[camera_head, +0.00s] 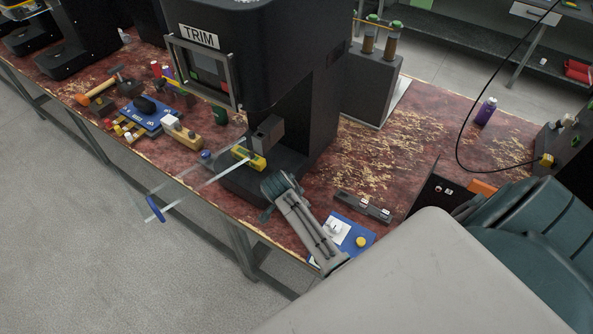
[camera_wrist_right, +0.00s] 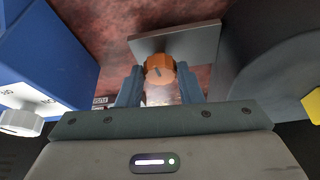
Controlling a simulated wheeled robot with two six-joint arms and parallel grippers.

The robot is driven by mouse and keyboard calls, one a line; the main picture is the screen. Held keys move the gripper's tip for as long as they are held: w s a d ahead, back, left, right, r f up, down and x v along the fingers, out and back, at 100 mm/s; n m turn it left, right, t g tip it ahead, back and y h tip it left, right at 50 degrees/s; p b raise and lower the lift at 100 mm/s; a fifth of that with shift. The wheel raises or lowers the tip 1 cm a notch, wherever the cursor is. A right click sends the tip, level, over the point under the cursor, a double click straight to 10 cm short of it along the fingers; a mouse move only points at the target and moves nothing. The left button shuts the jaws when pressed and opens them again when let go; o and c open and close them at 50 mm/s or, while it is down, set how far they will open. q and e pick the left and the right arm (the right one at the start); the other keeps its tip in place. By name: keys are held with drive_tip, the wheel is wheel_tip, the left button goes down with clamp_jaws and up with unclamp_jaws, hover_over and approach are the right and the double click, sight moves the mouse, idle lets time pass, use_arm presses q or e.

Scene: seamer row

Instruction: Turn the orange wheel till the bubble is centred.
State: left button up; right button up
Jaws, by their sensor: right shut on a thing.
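In the right wrist view, my right gripper (camera_wrist_right: 160,92) is shut on the orange wheel (camera_wrist_right: 159,69), with one dark teal finger on each side of it. The wheel sits in front of a grey plate (camera_wrist_right: 195,43) above the red, worn table top. In the head view the wheel and the fingertips cannot be made out. A small yellow block with a greenish strip (camera_head: 248,158), perhaps the level, lies at the foot of the black TRIM machine (camera_head: 270,55). Any bubble is too small to tell. My left gripper is not in view.
A blue box (camera_wrist_right: 45,50) with a white knob stands close on the left in the wrist view; a dark rounded body (camera_wrist_right: 270,75) is on the right. In the head view, a clear panel with blue ends (camera_head: 155,208) juts past the table's front edge. Bare table (camera_head: 410,140) lies right of the machine.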

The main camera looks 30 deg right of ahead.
drive_tip(key=n+p, duration=0.1)
drive_tip(key=n+t+p, duration=0.1)
drive_tip(key=n+p, duration=0.1)
drive_tip(key=n, duration=0.1)
drive_tip(key=shift+s+d+r+y+p, duration=0.1)
drive_tip(key=shift+s+r+y+p, duration=0.2)
drive_tip(key=shift+p, duration=0.1)
drive_tip(key=n+t+p, duration=0.1)
drive_tip(key=n+p, duration=0.1)
drive_tip(key=shift+d+f+n+y, duration=0.1)
drive_tip(key=shift+d+n+y, duration=0.05)
drive_tip(key=shift+n+y, duration=0.25)
drive_tip(key=shift+n+t+y+p, duration=0.3)
drive_tip(key=shift+n+p, duration=0.25)
drive_tip(key=shift+n, duration=0.35)
drive_tip(key=shift+s+d+f+n+y, duration=0.15)
drive_tip(key=shift+n+y, duration=0.15)
drive_tip(key=shift+n, duration=0.6)
drive_tip(key=n+y, duration=0.1)
drive_tip(key=n, duration=0.1)
drive_tip(key=shift+d+n+t, duration=0.15)
drive_tip(key=shift+n+t, duration=0.25)
drive_tip(key=n+y, duration=0.1)
drive_tip(key=n, duration=0.1)
drive_tip(key=n+y, duration=0.1)
drive_tip(key=n, duration=0.2)
drive_tip(key=shift+d+n, duration=0.2)
drive_tip(key=shift+n, duration=0.1)
drive_tip(key=o, duration=1)
drive_tip(key=shift+c, duration=0.2)
